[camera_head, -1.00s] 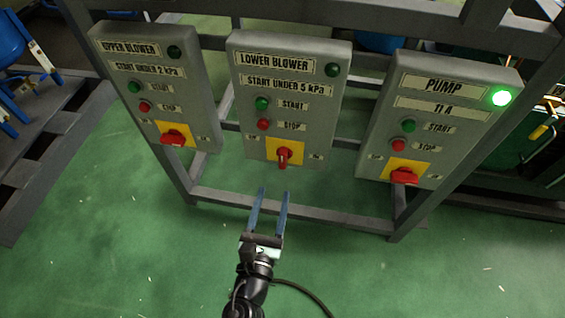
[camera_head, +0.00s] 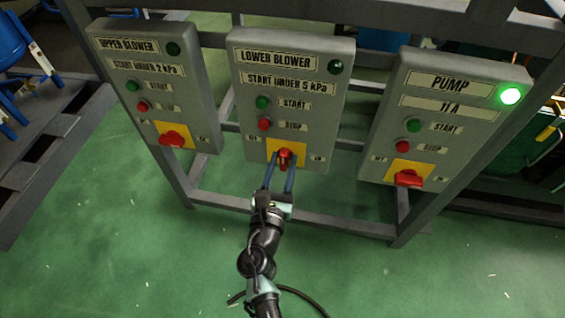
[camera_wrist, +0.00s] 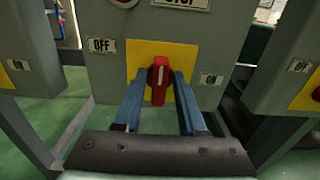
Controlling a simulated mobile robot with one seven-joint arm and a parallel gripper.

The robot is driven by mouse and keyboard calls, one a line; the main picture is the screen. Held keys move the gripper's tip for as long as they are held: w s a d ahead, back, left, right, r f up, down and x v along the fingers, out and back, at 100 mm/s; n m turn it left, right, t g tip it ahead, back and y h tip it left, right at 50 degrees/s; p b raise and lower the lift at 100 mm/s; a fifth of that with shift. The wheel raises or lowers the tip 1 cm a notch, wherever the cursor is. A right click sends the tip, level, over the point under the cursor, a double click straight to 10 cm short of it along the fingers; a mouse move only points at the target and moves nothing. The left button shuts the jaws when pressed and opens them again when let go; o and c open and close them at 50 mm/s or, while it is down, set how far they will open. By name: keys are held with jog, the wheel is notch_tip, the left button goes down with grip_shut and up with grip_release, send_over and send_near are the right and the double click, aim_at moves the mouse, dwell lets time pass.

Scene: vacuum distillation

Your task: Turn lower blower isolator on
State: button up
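The lower blower box (camera_head: 291,95) is the middle grey panel, with a dark lamp, a green start button and a red stop button. Its isolator is a red knob (camera_head: 285,156) on a yellow plate. In the wrist view the red knob (camera_wrist: 159,80) stands upright, with a white mark at its top, between an OFF label (camera_wrist: 101,46) on the left and an ON label (camera_wrist: 211,79) on the right. My gripper (camera_head: 279,168) is open at the knob. Its blue fingers (camera_wrist: 158,88) lie on either side of the knob, with a gap visible on each side.
The upper blower box (camera_head: 158,90) stands left and the pump box (camera_head: 440,120) right, each with a red knob. The pump lamp (camera_head: 510,96) glows green. A grey frame bar (camera_head: 330,216) runs below the panels.

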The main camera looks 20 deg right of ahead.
grip_shut()
jog(key=m+b, duration=0.2)
jog(key=m, duration=0.1)
jog(key=shift+s+f+m+b, duration=0.1)
jog(key=shift+f+m+b, duration=0.1)
jog(key=shift+m+b, duration=0.1)
jog(key=m+b, duration=0.3)
jog(key=m, duration=0.2)
jog(key=shift+d+f+m, duration=0.1)
jog(key=shift+d+m, duration=0.05)
jog(key=shift+m, duration=0.15)
jog(key=m+b, duration=0.4)
jog(key=m, duration=0.1)
jog(key=shift+s+f, duration=0.1)
jog(key=shift+d+m+b, duration=0.1)
jog(key=shift+m+b, duration=0.95)
jog(key=shift+m, duration=0.85)
